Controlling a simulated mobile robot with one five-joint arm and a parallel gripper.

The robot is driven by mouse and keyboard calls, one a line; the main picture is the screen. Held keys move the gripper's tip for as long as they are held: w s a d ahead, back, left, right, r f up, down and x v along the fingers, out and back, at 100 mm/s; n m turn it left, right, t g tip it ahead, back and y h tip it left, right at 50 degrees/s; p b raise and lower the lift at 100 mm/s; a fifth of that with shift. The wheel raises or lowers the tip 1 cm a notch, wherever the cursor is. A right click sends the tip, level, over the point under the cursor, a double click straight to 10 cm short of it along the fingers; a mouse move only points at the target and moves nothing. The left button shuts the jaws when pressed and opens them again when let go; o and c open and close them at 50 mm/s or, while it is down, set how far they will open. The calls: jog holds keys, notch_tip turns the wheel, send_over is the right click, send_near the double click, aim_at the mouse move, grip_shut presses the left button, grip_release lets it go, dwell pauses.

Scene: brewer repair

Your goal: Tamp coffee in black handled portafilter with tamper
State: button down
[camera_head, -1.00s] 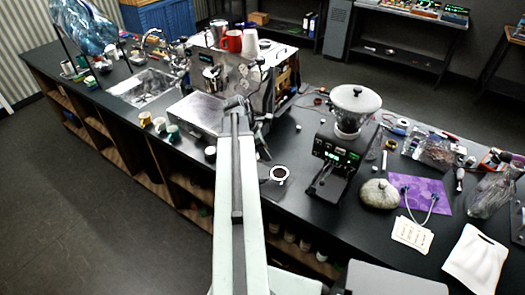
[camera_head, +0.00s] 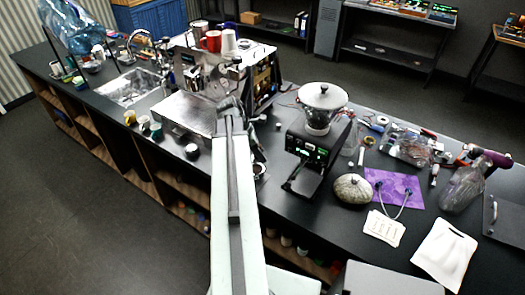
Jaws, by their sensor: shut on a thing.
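The portafilter (camera_head: 259,169) lies on the dark counter just right of my arm. Its round rim shows partly, and my arm hides the rest, so I cannot see its handle well. My gripper (camera_head: 231,104) is at the far end of my pale arm, in front of the silver espresso machine (camera_head: 205,75). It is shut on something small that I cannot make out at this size. I cannot pick out the tamper for sure.
A grinder (camera_head: 318,130) with a clear hopper stands right of my arm. A rounded stone-like object (camera_head: 352,188), a purple mat (camera_head: 396,188) and white cards (camera_head: 383,228) lie further right. Small cups (camera_head: 144,124) stand left. The front counter near the cups is mostly clear.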

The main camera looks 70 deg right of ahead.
notch_tip(320, 180, down, 4)
jog(key=b, duration=0.3)
jog(key=shift+s+r, duration=0.1)
jog(key=shift+r, duration=0.05)
jog(key=shift+d+f+b, duration=0.1)
jog(key=shift+f+b, duration=0.6)
jog(key=shift+f, duration=0.05)
jog(key=shift+f+b, duration=0.45)
dwell(1.1)
jog(key=shift+r, duration=0.15)
dwell(0.3)
jog(key=c, duration=1.2)
grip_release()
jog(key=shift+c, duration=0.2)
